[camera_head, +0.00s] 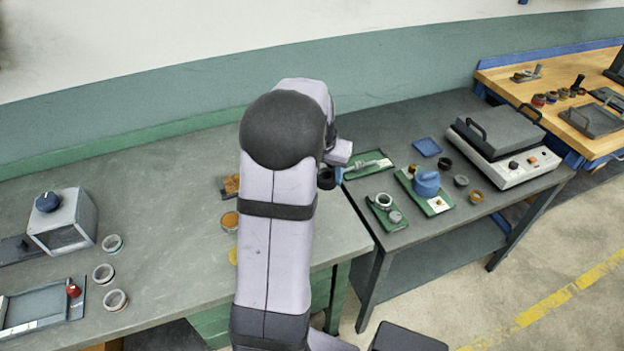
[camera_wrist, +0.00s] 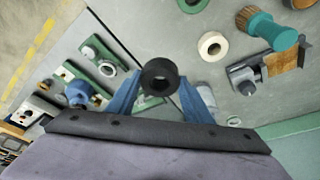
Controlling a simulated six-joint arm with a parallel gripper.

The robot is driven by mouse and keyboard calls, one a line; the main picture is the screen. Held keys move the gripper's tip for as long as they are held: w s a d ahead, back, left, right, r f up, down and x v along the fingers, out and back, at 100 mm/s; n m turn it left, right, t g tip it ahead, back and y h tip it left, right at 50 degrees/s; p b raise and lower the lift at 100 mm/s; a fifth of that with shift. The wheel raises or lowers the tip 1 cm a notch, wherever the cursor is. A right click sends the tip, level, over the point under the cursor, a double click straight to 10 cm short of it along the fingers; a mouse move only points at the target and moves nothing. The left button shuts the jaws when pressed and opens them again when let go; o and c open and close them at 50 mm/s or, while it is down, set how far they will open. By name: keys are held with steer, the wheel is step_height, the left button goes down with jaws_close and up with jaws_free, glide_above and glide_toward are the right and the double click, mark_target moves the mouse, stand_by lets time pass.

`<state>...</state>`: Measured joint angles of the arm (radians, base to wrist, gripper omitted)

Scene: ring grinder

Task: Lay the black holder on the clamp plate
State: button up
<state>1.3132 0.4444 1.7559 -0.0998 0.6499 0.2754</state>
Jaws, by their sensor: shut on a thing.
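My gripper (camera_wrist: 160,85) has two blue fingers, shut on a black ring-shaped piece, which I take to be the black holder (camera_wrist: 159,76). The holder has a round opening facing the wrist camera. In the head view my gripper (camera_head: 334,177) is beside my arm, near the gap between the two grey tables, with the holder (camera_head: 326,178) dark at its tip. A green plate with a silvery lever-like part (camera_head: 368,165) lies on the right table, just right of my gripper. It may be the clamp plate, but I cannot tell for certain.
Green plates with a blue domed part (camera_head: 427,184) and a ring (camera_head: 384,200) lie on the right table. A white machine with a grey lid (camera_head: 500,140) stands behind. Several rings and a knobbed box (camera_head: 62,222) stand on the left table. My arm hides part of that table.

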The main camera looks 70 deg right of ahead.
steer(key=w+d+m, duration=0.2)
steer(key=w, duration=1.2)
steer(key=r+m+g+b, duration=0.1)
steer(key=r+m+b, duration=0.1)
steer(key=m, duration=0.1)
glide_above(235, 183)
steer(key=shift+g, duration=0.3)
steer(key=shift+a+f+p, duration=0.15)
steer(key=shift+f+p, duration=1.6)
steer(key=shift+f, duration=3.35)
steer(key=shift+f, duration=0.2)
steer(key=o, duration=1.1)
steer(key=shift+r, duration=0.1)
